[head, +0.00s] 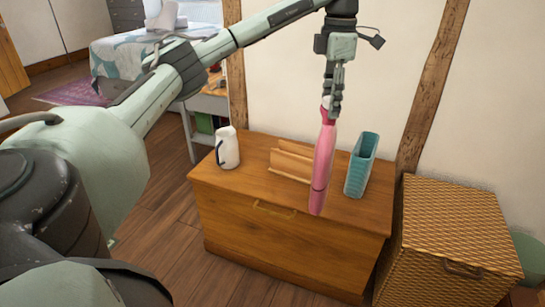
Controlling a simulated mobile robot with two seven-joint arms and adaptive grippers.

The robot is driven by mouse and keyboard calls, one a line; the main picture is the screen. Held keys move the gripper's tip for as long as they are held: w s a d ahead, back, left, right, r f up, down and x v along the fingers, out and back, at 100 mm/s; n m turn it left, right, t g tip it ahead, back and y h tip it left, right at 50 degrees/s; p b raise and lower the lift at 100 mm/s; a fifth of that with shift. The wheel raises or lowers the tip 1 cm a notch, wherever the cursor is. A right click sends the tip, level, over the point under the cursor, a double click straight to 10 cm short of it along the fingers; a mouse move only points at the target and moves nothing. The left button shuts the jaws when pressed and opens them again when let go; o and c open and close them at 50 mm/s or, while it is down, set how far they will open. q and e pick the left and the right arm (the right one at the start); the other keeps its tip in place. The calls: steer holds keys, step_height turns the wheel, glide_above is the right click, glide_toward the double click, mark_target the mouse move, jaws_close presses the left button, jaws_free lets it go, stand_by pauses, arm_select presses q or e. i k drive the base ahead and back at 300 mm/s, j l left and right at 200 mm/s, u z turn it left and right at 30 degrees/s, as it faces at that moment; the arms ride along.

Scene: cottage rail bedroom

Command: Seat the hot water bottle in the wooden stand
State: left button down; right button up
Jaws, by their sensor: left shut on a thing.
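A pink hot water bottle (322,165) hangs upright and edge-on from my left gripper (332,100), which is shut on its top end. The wooden stand (291,160), light brown with upright boards, sits on the wooden chest just left of the bottle. The bottle is in front of the stand's right end in the picture and hides part of it. I cannot tell how far above the chest the bottle's lower end is. My right gripper is not in view.
On the wooden chest (230,195), a white jug (227,148) stands left of the stand and a teal basket (361,165) stands close on the bottle's right. A wicker hamper (455,225) is at the right. The wall with timber posts is behind.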

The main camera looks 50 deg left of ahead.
mark_target(297, 169)
steer(key=u, duration=1.1)
